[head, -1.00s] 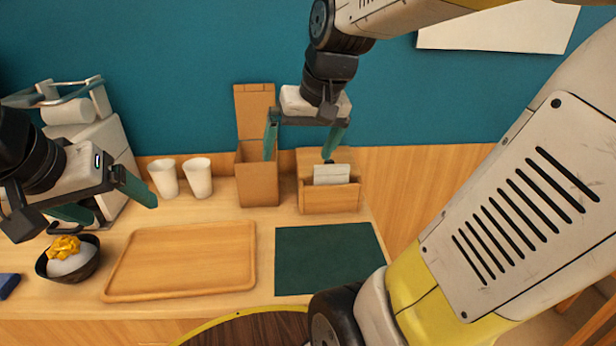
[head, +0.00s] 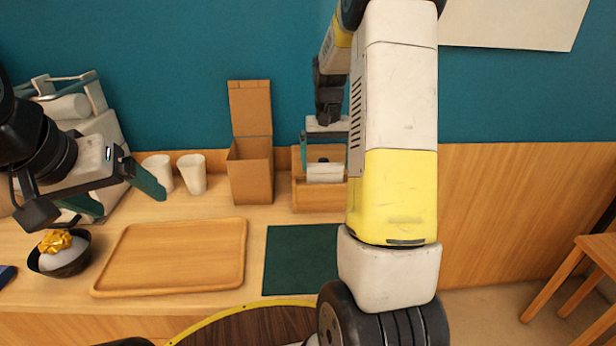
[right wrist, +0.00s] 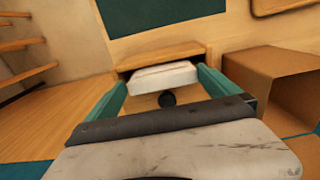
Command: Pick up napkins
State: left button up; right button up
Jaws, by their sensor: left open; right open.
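White napkins (head: 325,173) stand in a wooden napkin box (head: 312,200) at the back of the counter. In the right wrist view the napkins (right wrist: 162,77) lie between the two green fingers of my right gripper (right wrist: 160,82), which is open. In the head view my right gripper (head: 326,152) is above and around the napkin area, partly hidden by my own arm. Whether the fingers touch the napkins I cannot tell. My left gripper (head: 130,195) is open and empty, above the counter at the left, near the white cups.
A tall brown box (head: 250,170) stands just left of the napkin box. Two white cups (head: 190,173) stand further left. A wooden tray (head: 175,258), a dark green mat (head: 300,262) and a bowl with yellow topping (head: 62,255) lie in front. The tray and mat are empty.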

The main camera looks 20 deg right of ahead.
jog(key=f, duration=0.5)
jog(key=shift+w+a+f, duration=0.1)
jog(key=shift+w+f, duration=0.05)
jog(key=shift+w, duration=0.05)
jog(key=shift+c, duration=0.2)
jog(key=c, duration=0.9)
notch_tip(320, 180, up, 31)
send_over(325, 176)
jog(key=w, duration=0.1)
dwell(0.9)
